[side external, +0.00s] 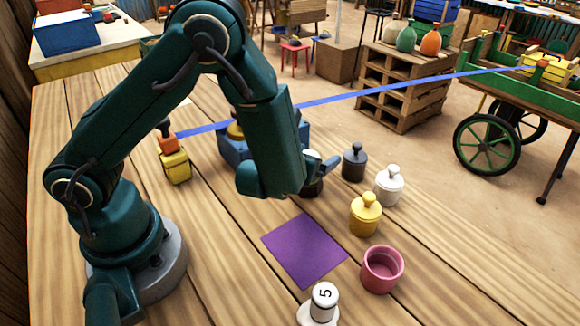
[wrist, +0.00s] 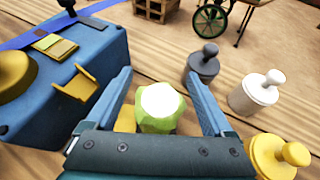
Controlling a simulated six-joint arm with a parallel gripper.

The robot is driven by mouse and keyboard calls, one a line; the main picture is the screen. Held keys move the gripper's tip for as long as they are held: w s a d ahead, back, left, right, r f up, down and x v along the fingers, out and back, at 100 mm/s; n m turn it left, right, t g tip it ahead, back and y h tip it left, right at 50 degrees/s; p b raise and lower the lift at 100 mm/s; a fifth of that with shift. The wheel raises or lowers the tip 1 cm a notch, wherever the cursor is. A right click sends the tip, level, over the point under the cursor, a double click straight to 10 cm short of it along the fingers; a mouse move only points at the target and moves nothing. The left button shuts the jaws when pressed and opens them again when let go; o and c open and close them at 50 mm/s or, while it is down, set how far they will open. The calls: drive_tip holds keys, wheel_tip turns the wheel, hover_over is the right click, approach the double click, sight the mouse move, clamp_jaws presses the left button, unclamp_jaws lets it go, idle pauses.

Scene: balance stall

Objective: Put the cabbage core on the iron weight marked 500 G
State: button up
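The cabbage core (wrist: 160,110), pale green with a white top, is between my gripper's two blue fingers in the wrist view. My gripper (wrist: 158,76) is open, with a gap visible on each side of the core. In the side view my gripper (side external: 322,170) is low over the table, and my arm hides most of it; I cannot make out the core there. A white knobbed weight (side external: 322,304) at the front edge shows a "5"; the rest of its marking is not readable.
Dark grey (side external: 355,162), white (side external: 388,186) and yellow (side external: 365,214) knobbed weights stand right of my gripper. A pink cup (side external: 382,270) and a flat purple square (side external: 304,249) are nearer the front. A blue box-like scale (wrist: 65,85) is left of my gripper.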

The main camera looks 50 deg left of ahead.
drive_tip(key=shift+r, duration=0.25)
drive_tip(key=v, duration=1.1)
drive_tip(key=s+a+n+g+y, duration=0.2)
drive_tip(key=s+a+n+g, duration=0.7)
drive_tip(key=n, duration=0.8)
drive_tip(key=s+d+r+n+t+h, duration=0.1)
drive_tip(key=d+r+n+t+h, duration=0.2)
drive_tip(key=n, duration=1.1)
drive_tip(key=d+r+h, duration=0.3)
drive_tip(key=d+h, duration=0.1)
drive_tip(key=d, duration=0.1)
drive_tip(key=shift+s+r, duration=0.25)
drive_tip(key=shift+s, duration=0.1)
